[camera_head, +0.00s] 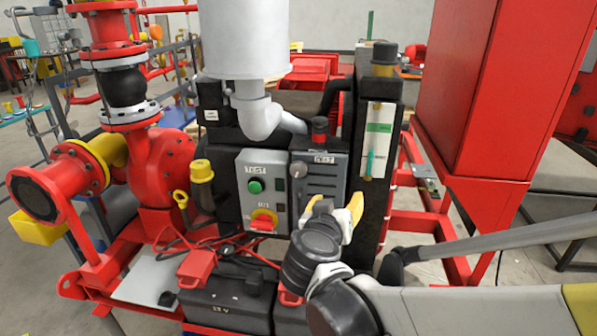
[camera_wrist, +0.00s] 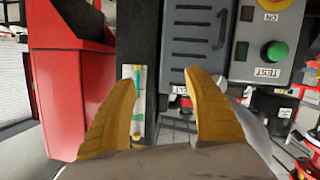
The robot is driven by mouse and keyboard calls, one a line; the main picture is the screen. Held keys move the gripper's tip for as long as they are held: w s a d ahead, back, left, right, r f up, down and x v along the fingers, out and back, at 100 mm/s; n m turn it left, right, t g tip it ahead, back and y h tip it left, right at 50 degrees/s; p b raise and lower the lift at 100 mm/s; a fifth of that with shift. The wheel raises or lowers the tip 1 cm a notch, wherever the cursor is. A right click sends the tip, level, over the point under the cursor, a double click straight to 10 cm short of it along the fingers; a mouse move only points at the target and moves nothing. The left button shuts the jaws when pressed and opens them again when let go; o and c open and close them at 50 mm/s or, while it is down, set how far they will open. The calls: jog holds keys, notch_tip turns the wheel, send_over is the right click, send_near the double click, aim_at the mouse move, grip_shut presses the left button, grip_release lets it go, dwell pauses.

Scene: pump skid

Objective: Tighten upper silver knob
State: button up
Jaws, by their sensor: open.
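A round silver knob (camera_head: 299,170) sits at the upper left of the dark grey louvred panel (camera_head: 322,181) in the head view. In the wrist view, which is upside down, the panel (camera_wrist: 196,40) is ahead, and I cannot make out the knob; the right-hand finger covers part of that area. My gripper (camera_head: 350,207) is in front of the panel's lower right, below and to the right of the knob. Its yellow fingers, also in the wrist view (camera_wrist: 161,72), are spread apart with nothing between them.
A grey control box (camera_head: 262,190) with a green button and a red-yellow switch adjoins the panel on the left. A white pipe elbow (camera_head: 262,118) hangs above. A black post (camera_head: 377,130) stands right. Batteries (camera_head: 228,298) and red cables lie below. A red cabinet (camera_head: 480,90) stands farther right.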

aim_at(298, 171)
jog(key=w+a+t+y, duration=0.2)
jog(key=a+t, duration=0.2)
jog(key=a, duration=0.6)
jog(key=shift+n, duration=0.4)
jog(key=w+b, duration=0.1)
jog(key=w, duration=0.2)
jog(key=w+d+b, duration=0.1)
jog(key=w, duration=0.3)
jog(key=w+b, duration=0.1)
jog(key=w, duration=0.2)
jog(key=shift+w+d+r, duration=0.15)
jog(key=shift+w+r, duration=0.15)
jog(key=shift+r, duration=0.05)
